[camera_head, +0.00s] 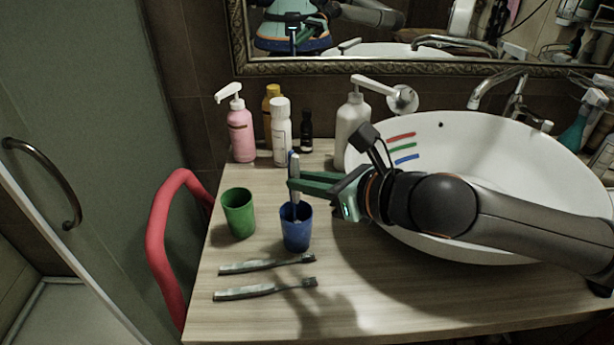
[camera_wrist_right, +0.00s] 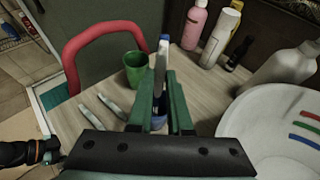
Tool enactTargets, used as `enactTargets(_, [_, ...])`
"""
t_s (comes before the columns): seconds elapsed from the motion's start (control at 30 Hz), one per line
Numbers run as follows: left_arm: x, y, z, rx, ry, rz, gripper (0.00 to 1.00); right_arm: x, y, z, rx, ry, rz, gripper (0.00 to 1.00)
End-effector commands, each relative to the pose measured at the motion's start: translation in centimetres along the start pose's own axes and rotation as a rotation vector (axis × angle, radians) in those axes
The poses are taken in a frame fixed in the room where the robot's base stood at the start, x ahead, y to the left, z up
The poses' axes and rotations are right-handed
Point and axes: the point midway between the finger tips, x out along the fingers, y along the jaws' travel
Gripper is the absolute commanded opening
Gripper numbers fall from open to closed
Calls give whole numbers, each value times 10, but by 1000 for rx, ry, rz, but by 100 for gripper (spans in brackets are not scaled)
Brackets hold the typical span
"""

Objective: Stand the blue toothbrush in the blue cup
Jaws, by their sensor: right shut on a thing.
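My right gripper (camera_head: 308,184) is shut on the blue toothbrush (camera_head: 294,168), which is held nearly upright. The toothbrush also shows between the green fingers in the right wrist view (camera_wrist_right: 160,62). Its lower end reaches to the mouth of the blue cup (camera_head: 297,236) and appears to be inside the rim; how deep it goes is hidden. The blue cup stands upright on the wooden counter, mostly hidden behind the fingers in the right wrist view.
A green cup (camera_head: 239,214) stands left of the blue cup. Two toothbrushes (camera_head: 266,264) (camera_head: 264,289) lie in front on the counter (camera_head: 370,310). Bottles, including a pink pump bottle (camera_head: 240,131), stand behind. The white basin (camera_head: 460,150) is at right; a red chair (camera_head: 160,240) is at left.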

Motion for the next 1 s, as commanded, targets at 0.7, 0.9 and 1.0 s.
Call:
enactTargets(0.7, [0,-1,3,1,-6,-2,68,-1,0,0,0,0,0,52])
enactTargets(0.9, [-8,-4,-5,1,-3,-10,68,-17,-1,3,1,1,-2,52])
enactTargets(1.0, [-16,-8,-9,1,0,-21,68,-35,-1,5,0,2,-1,52])
